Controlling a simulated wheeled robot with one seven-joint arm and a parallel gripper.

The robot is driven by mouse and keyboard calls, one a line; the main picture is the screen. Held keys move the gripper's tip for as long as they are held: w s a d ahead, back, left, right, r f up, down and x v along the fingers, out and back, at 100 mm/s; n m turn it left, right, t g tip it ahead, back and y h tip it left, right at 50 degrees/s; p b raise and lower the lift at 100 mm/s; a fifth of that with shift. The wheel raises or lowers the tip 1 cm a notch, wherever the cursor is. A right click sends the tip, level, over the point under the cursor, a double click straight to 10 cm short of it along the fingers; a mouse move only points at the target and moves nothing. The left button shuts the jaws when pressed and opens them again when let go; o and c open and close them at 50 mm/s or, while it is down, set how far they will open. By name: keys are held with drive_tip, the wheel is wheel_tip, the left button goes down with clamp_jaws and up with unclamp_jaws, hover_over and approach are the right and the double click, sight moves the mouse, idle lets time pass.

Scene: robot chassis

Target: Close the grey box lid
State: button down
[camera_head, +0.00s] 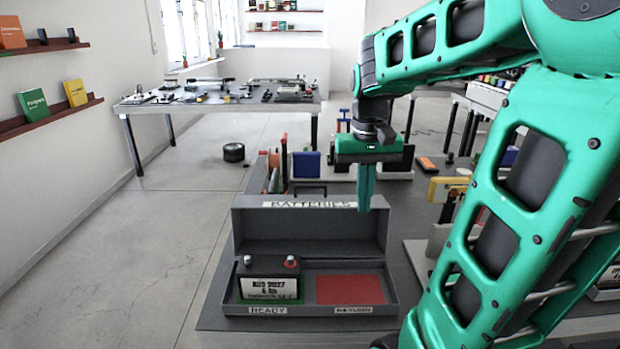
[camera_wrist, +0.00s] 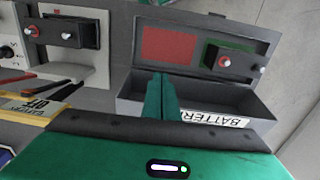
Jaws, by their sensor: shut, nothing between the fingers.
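The grey box stands open on the grey table. Its raised lid (camera_head: 255,222) is upright at the back, with a "BATTERIES" label on its top edge. The box base (camera_head: 312,311) has a "READY" side with a black battery (camera_head: 268,278) on green and a "RETURN" side with a bare red pad (camera_head: 350,289). My green gripper (camera_head: 364,208) is shut and empty, pointing down at the lid's top edge near its right end. In the wrist view the closed fingers (camera_wrist: 161,98) overlap the lid beside the label (camera_wrist: 228,120); I cannot tell whether they touch it.
Behind the box are a blue block (camera_head: 306,164) and other parts. A yellow item (camera_head: 447,188) stands to the right. In the wrist view another battery (camera_wrist: 70,32) sits on a light stand. Open floor lies left of the table.

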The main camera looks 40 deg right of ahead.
drive_tip(key=w+d+r, duration=0.2)
drive_tip(key=w, duration=1)
drive_tip(key=w+d+r, duration=0.2)
drive_tip(key=w+r, duration=0.1)
drive_tip(key=w, duration=0.9)
drive_tip(key=s+a+f, duration=0.2)
drive_tip(key=s+f, duration=0.1)
drive_tip(key=f, duration=0.5)
drive_tip(key=shift+f, duration=0.4)
